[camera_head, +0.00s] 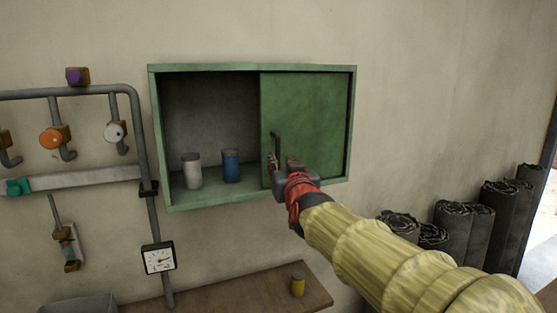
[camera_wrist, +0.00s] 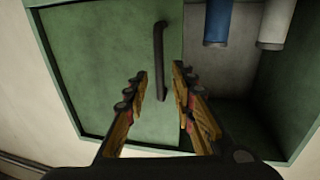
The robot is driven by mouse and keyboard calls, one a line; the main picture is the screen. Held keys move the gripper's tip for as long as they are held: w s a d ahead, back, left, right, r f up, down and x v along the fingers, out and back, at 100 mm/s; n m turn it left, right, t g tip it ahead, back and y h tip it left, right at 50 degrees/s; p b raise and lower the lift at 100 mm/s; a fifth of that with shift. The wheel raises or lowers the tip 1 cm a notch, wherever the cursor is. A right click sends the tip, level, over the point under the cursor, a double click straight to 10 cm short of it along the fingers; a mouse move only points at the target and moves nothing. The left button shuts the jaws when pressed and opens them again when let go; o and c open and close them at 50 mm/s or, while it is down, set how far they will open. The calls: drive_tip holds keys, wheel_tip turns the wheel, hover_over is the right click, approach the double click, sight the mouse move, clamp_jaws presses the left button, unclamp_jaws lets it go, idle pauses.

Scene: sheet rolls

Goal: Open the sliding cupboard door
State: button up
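The green sliding door (camera_head: 325,115) covers the right part of the wall cupboard (camera_head: 345,69); the cupboard's left part stands open. A dark upright bar handle (camera_head: 275,145) is near the door's left edge. My gripper (camera_head: 282,162) is at the handle's lower part, its fingers spread. In the wrist view, the handle (camera_wrist: 159,50) runs down between the two open fingers (camera_wrist: 160,78), with a gap visible on each side. I cannot tell whether any finger touches it.
A white canister (camera_head: 192,173) and a blue canister (camera_head: 231,167) stand inside the open left part. Pipes with valves (camera_head: 148,200) and a gauge (camera_head: 158,258) are left of the cupboard. Dark rolls (camera_head: 455,228) stand at right.

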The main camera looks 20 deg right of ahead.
drive_tip(key=s+a, duration=0.1)
drive_tip(key=s, duration=0.5)
drive_tip(key=shift+a, duration=0.15)
drive_tip(key=s+a+f+g+y+b, duration=0.1)
drive_tip(key=s+a+f+g+y, duration=0.15)
drive_tip(key=f, duration=0.65)
drive_tip(key=s+a+f+g+y, duration=0.1)
drive_tip(key=s+a+f+g, duration=0.25)
drive_tip(key=f, duration=0.65)
drive_tip(key=s+a+f+n+g+b, duration=0.2)
drive_tip(key=s+f+g+b, duration=0.4)
drive_tip(key=s+f, duration=1.5)
drive_tip(key=s+b, duration=0.2)
drive_tip(key=b, duration=0.1)
drive_tip(key=shift+a, duration=0.15)
